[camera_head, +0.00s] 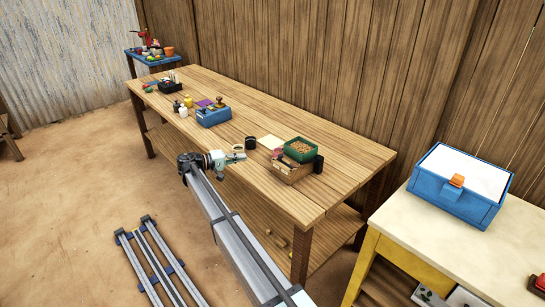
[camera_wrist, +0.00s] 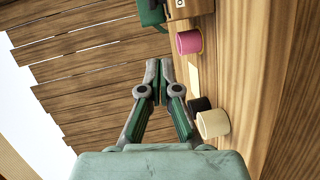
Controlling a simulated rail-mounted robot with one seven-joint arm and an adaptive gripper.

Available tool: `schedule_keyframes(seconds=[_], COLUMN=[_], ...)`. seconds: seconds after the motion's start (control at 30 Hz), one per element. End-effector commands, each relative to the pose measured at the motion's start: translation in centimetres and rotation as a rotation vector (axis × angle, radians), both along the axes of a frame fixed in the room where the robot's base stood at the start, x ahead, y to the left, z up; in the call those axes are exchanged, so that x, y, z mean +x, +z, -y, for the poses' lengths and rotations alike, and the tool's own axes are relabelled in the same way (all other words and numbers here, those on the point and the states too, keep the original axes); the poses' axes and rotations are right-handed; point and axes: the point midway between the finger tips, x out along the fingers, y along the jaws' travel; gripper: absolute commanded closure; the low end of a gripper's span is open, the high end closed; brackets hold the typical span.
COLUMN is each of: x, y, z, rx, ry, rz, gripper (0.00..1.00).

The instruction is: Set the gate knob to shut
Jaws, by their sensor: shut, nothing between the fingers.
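A wooden box (camera_head: 289,174) with a green tray (camera_head: 300,146) of brown grains on top stands near the bench's right end. In the wrist view, the wooden box (camera_wrist: 192,8) shows at the top edge, cut off, with a small grey round part (camera_wrist: 180,3) on its face. I cannot tell whether that part is the gate knob or how it is set. My gripper (camera_head: 232,158) is at the bench's front edge, left of the box and apart from it. In the wrist view, my gripper (camera_wrist: 159,68) has its fingertips together, with nothing between them.
A pink cylinder (camera_wrist: 189,42) lies between my fingertips and the box in the wrist view. A cream cup (camera_wrist: 213,124) and a black cup (camera_wrist: 199,104) are right of my fingers. A blue tray (camera_head: 213,116) stands farther left on the bench (camera_head: 345,160).

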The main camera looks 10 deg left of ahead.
Motion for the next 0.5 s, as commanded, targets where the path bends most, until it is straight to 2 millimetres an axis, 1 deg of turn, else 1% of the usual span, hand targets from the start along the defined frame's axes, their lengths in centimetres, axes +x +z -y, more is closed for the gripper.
schedule_keyframes(seconds=[0.07,0.17,0.37,0.5], x=[0.5,0.8,2.3,3.8], y=[0.9,1.2,1.0,0.6], z=[-0.2,0.4,2.8,5.1], rx=[-0.014,-0.022,-0.020,-0.020], ry=[-0.008,-0.011,-0.011,-0.011], rz=[0.013,0.016,0.014,0.013], gripper=[1.00,1.00,1.00,1.00])
